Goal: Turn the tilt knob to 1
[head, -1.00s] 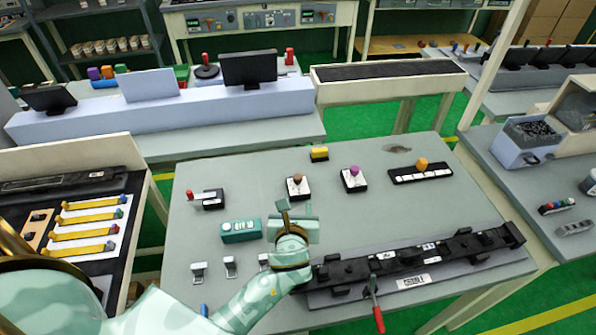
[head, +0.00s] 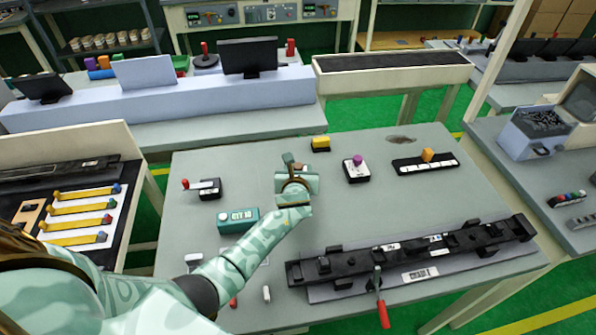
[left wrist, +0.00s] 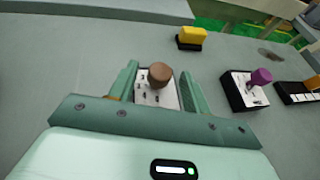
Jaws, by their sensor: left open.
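A brown knob (left wrist: 160,76) on a small white-faced plate (left wrist: 150,96) shows in the left wrist view, between the two green fingers of my left gripper (left wrist: 159,84). The fingers are open on either side of it, with gaps visible; I cannot tell their exact height above the plate. In the head view my left gripper (head: 296,168) hides most of that plate. A purple knob (head: 357,160) on a similar plate is to its right. An orange knob (head: 427,155) sits on a long plate with white fields. I cannot read which one is marked tilt. My right gripper is not in view.
A yellow block (head: 320,143) stands behind the gripper. A red-tipped lever (head: 203,187) and a teal display box (head: 238,220) are to the left. A long black rail fixture (head: 410,252) with a red-handled tool (head: 381,308) lies in front. Bare grey tabletop lies between them.

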